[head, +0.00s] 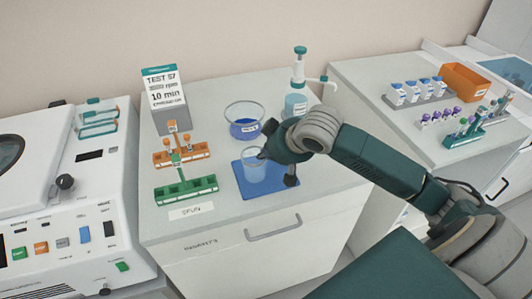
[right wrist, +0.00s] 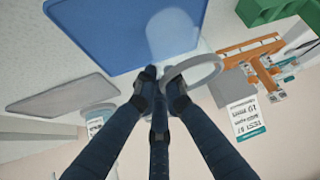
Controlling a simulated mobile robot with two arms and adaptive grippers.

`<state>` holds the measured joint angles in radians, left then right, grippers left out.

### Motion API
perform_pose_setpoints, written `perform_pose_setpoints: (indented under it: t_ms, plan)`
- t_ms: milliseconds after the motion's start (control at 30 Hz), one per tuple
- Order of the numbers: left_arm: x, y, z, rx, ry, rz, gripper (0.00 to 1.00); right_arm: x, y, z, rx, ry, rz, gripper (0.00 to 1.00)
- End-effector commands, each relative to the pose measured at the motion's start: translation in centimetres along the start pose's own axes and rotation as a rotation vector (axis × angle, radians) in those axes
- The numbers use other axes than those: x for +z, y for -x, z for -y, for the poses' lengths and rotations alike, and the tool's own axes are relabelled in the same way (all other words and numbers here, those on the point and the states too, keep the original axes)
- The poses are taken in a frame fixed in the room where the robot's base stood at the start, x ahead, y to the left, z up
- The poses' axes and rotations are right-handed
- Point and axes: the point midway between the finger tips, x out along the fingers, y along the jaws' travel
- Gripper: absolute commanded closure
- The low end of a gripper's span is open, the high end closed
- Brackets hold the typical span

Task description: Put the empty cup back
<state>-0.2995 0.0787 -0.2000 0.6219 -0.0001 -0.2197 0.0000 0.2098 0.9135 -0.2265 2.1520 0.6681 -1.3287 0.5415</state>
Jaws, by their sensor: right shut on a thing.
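The empty cup (head: 254,168) is clear and pale, and looks upright over the blue mat (head: 247,192) on the white cabinet top. My right gripper (head: 268,158) is shut on the cup at its right side in the head view. In the right wrist view the fingers (right wrist: 162,85) close at the cup's rim (right wrist: 192,72), with the blue mat (right wrist: 95,35) beyond. I cannot tell whether the cup's base touches the mat. The fingers hide part of the cup. My left gripper is not in view.
A bowl of blue liquid (head: 244,125) and a pump bottle (head: 297,102) stand behind the cup. An orange rack (head: 180,153) and a green rack (head: 186,190) are to its left. The front-right cabinet top is clear.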

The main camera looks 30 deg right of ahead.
Motion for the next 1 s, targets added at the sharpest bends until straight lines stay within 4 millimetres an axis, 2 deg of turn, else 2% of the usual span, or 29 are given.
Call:
perform_pose_setpoints:
  t_ms: [167, 200, 267, 633, 767, 1000]
  plan:
    - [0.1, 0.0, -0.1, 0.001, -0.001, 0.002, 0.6, 0.2, -0.2, 0.0, 0.0, 0.0, 0.001, 1.0]
    - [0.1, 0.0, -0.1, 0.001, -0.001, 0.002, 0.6, 0.1, -0.2, 0.0, 0.0, 0.0, 0.0, 0.85]
    - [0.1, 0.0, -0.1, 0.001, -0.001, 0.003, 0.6, 0.1, -0.2, 0.0, 0.0, 0.0, 0.0, 0.73]
    - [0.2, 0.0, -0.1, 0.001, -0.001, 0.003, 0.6, -0.1, 0.2, 0.0, -0.001, 0.001, -0.001, 0.72]
    - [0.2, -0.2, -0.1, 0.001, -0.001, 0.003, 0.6, -0.1, 1.9, -0.1, 0.001, 0.003, -0.002, 0.72]
    - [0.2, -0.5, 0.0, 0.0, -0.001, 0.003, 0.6, -0.1, 7.1, -0.1, 0.003, 0.004, -0.003, 0.72]
